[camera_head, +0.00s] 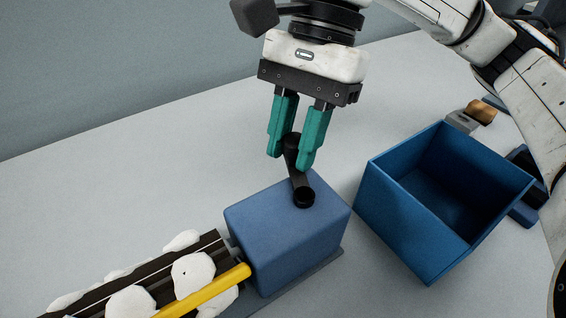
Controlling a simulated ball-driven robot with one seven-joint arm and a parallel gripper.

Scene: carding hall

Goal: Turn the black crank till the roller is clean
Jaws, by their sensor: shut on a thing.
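The black crank (302,190) sits on top of a blue housing block (290,228). Its knob stands upright at the far end of its arm. My gripper (292,152) points down with its green fingers on either side of the knob and is shut on it. The dark roller (205,246) extends to the lower left from the block. White fluffy clumps (193,275) lie on and along it. A yellow bar (215,288) runs beside the roller, in front of it. The roller's far left end is cut off by the frame.
An open, empty-looking blue bin (405,220) stands right of the block. Behind it are a grey block with an orange-brown rounded part (480,110) and dark blue items, partly hidden. The pale table is clear at the left and back.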

